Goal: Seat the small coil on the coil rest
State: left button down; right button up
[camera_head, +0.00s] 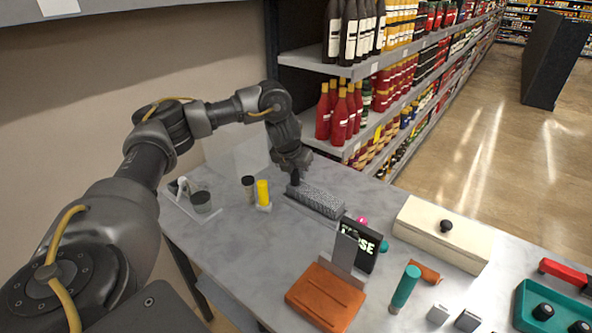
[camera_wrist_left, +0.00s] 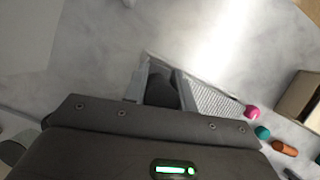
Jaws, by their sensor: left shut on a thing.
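My left gripper (camera_head: 294,180) points down at the left end of a long grey speckled block (camera_head: 320,202) near the table's back edge. In the left wrist view, the left gripper (camera_wrist_left: 160,82) is shut on a dark rounded piece (camera_wrist_left: 160,92). I cannot tell for sure whether this piece is the small coil. The speckled block (camera_wrist_left: 215,106) lies just right of the fingers there, and I cannot tell whether the held piece touches it. The coil rest cannot be made out with certainty. My right gripper is not in view.
A dark lettered box (camera_head: 361,247), an orange block (camera_head: 325,298) and a white box with a black knob (camera_head: 437,235) stand to the right. The table's middle left is clear.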

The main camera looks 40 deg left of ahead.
pick_arm(q)
jog(key=shift+f, duration=0.35)
dwell(0.6)
dwell(0.7)
jog(key=c, duration=1.1)
grip_release()
jog(key=shift+o, duration=0.2)
jog(key=shift+f, duration=0.1)
jog(key=shift+r+p, duration=4.15)
jog(key=shift+r, duration=0.4)
jog(key=shift+d, duration=0.1)
